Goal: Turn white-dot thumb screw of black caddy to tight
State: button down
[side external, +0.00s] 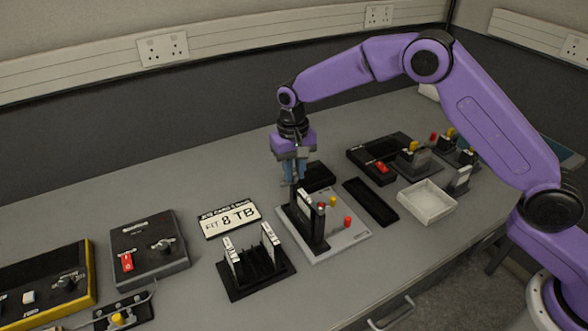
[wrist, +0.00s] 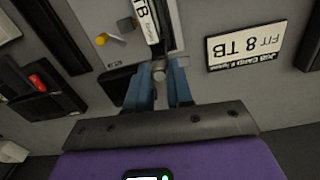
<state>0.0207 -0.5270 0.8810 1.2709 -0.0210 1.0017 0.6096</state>
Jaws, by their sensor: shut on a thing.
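My gripper (side external: 293,181) points down at the back end of a black caddy (side external: 308,229) that stands upright on a light grey base plate. In the wrist view my two blue fingers (wrist: 159,76) are closed around a small grey round thumb screw (wrist: 159,69) at the end of the caddy. The caddy's white label (wrist: 148,20), with "TB" on it, runs up from there. No white dot can be made out, and the screw's turn position cannot be read. In the side view the fingers hide the screw.
The base plate (side external: 345,240) also carries red and yellow knobs. A white "FIT 8 TB" sign (side external: 230,221) lies to the left. A black rack (side external: 255,274) with white-labelled pieces stands in front. A black box (side external: 318,176) sits close behind my gripper. A white tray (side external: 427,201) is on the right.

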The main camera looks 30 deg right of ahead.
aim_at(295, 175)
jog(key=n, duration=0.4)
jog(key=shift+n, duration=0.4)
jog(key=n, duration=0.9)
jog(key=shift+n, duration=2.7)
jog(key=c, duration=1)
grip_release()
jog(key=r, duration=1.7)
jog(key=shift+s+r, duration=0.25)
